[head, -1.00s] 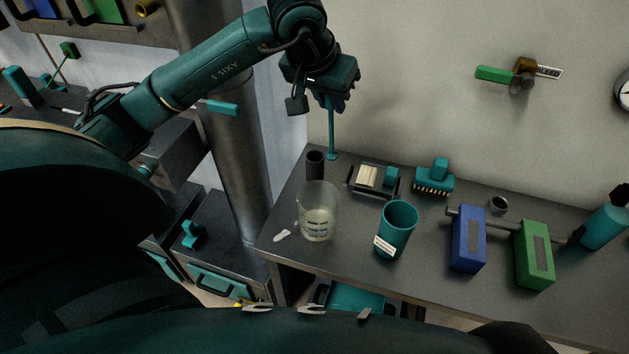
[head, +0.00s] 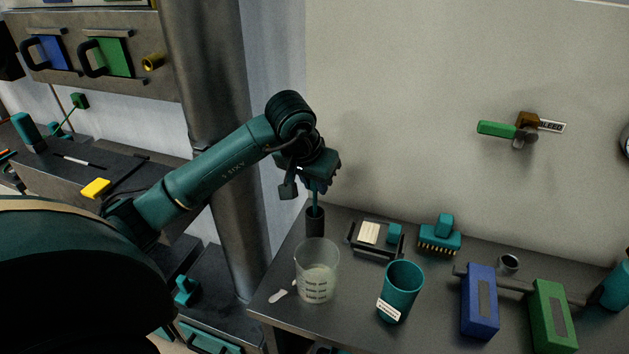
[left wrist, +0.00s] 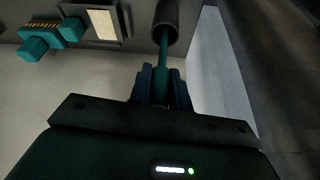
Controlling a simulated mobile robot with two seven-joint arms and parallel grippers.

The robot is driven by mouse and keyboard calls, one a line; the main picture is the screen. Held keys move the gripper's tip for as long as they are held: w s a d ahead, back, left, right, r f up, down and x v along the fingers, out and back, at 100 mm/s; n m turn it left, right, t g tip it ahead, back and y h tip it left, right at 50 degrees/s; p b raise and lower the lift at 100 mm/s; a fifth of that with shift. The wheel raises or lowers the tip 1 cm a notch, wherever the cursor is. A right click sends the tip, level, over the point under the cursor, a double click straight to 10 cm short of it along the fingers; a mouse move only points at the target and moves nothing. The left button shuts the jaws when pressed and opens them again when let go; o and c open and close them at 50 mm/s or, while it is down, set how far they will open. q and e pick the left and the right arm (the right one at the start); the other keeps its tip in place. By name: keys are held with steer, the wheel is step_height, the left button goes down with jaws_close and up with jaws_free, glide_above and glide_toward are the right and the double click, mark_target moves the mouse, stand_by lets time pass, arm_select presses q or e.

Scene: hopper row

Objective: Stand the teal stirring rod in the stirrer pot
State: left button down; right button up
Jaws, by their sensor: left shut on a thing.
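The teal stirring rod (head: 315,197) is upright in my left gripper (head: 317,186), which is shut on its upper part. The stirrer pot (head: 315,224), a narrow dark cylinder, stands at the back left corner of the bench. In the head view the rod runs down to the pot's mouth. In the left wrist view the rod (left wrist: 164,50) passes from between the blue fingers of the gripper (left wrist: 161,86) into the open mouth of the pot (left wrist: 167,14). Its lower end is hidden inside the pot. My right gripper is not in view.
A clear beaker (head: 317,272) stands just in front of the pot, with a teal cup (head: 401,290) to its right. A dark tray (head: 375,240) and a teal brush (head: 440,236) lie right of the pot. Blue (head: 480,302) and green (head: 552,317) blocks stand further right.

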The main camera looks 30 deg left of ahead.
arm_select(q)
steer(key=shift+f, duration=0.15)
steer(key=c, duration=1.3)
jaws_free()
steer(key=shift+r, duration=0.35)
steer(key=v, duration=1.1)
steer(key=shift+s+r, duration=0.15)
steer(key=shift+r, duration=0.15)
